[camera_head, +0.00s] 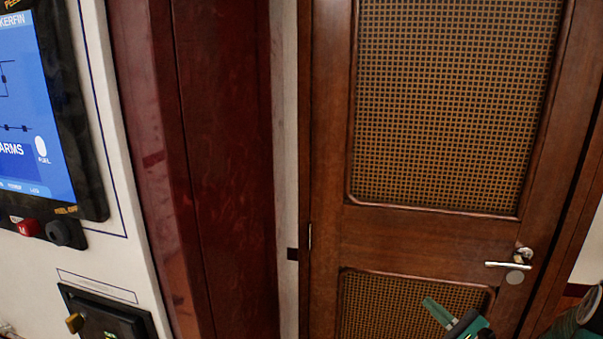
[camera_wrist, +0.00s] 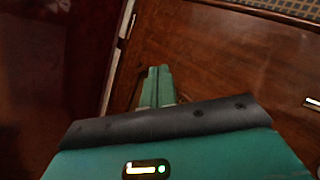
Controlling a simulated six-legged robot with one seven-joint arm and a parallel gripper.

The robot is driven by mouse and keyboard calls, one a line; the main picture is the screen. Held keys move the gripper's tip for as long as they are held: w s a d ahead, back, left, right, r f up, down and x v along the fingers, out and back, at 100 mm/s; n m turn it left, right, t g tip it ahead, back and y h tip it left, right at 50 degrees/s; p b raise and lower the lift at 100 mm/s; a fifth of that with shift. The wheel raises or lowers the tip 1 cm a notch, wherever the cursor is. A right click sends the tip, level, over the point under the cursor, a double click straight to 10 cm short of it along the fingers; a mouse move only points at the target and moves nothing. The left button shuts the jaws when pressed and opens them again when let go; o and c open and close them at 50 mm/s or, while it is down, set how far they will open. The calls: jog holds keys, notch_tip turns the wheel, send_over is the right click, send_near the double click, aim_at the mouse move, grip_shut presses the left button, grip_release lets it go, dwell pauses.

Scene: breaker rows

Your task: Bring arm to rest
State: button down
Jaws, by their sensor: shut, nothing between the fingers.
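My gripper (camera_head: 440,312) shows at the bottom right of the head view, in front of the lower part of a wooden door. Its green fingers also show in the wrist view (camera_wrist: 157,82), side by side and closed together with nothing between them. The fingers point toward the door's wood surface and do not appear to hold or touch anything. Part of my arm shows at the lower right corner of the head view; the rest of it is out of frame.
The brown door (camera_head: 420,235) has woven panels and a silver handle (camera_head: 510,264) right of my gripper. A dark red wooden post (camera_head: 225,170) stands left of it. At the far left is a white panel with a blue screen (camera_head: 30,110), a red button (camera_head: 29,227) and a black switch unit (camera_head: 108,318).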

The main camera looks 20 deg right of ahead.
jog(key=s+a+r+n+g+y, duration=0.1)
jog(key=s+a+n+g+y, duration=0.1)
jog(key=a+n+g, duration=0.85)
jog(key=s+a+r+n+g+y, duration=0.25)
jog(key=a+n+g, duration=0.2)
jog(key=a, duration=1.15)
jog(key=s+a+r+n+t+h, duration=0.1)
jog(key=s+a+r+n+h, duration=0.2)
jog(key=s+n+h, duration=0.6)
notch_tip(320, 180, up, 3)
jog(key=shift+s+f+n+h, duration=0.1)
jog(key=shift+s+n+h, duration=0.15)
jog(key=shift+n+h, duration=0.55)
jog(key=shift+a, duration=0.1)
